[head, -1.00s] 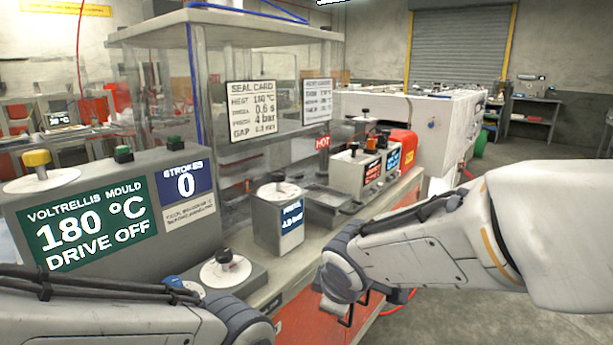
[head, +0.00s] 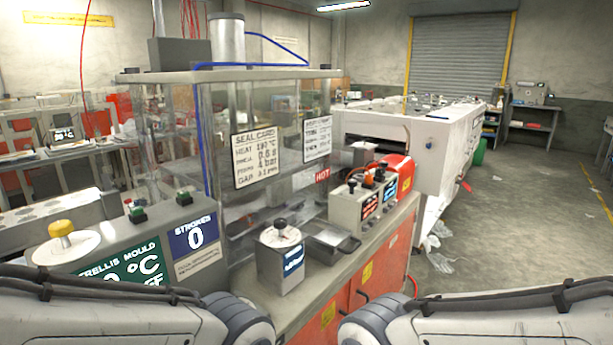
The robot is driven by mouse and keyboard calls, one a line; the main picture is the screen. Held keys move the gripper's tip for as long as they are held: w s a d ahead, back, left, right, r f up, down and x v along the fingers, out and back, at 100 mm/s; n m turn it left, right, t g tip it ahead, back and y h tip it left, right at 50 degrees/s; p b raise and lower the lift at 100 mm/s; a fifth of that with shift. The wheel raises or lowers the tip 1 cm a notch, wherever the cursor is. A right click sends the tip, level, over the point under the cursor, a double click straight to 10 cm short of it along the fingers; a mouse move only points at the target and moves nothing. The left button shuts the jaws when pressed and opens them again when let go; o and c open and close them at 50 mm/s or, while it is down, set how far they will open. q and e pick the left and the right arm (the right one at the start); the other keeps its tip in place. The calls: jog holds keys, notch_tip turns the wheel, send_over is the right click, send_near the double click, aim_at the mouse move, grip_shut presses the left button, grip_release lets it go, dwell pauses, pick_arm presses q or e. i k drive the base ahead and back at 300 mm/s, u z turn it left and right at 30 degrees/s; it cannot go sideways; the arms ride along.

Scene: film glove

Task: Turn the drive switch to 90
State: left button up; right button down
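A grey console (head: 184,213) stands at the left. Its green screen (head: 125,262) reads "...TRELLIS MOULD" with part of a °C reading; the lower part is hidden behind my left arm. A yellow knob (head: 61,229) sits on a white round dial (head: 66,248) on top of the console. No label naming a knob as the drive switch is readable. A small grey box (head: 281,265) to the right carries a black knob (head: 280,225) on a white dial. My two arms cross the bottom of the view; neither gripper shows.
A clear-walled press enclosure (head: 270,130) stands behind the console with a "SEAL CARD" sign (head: 254,157). A metal tray (head: 332,240) and a box with several black knobs (head: 365,205) are on the bench at the right. Green buttons (head: 184,198) top the console. Open floor lies at the right.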

aim_at(61, 229)
jog(key=u, duration=1.35)
jog(key=i, duration=0.2)
jog(key=z, duration=0.25)
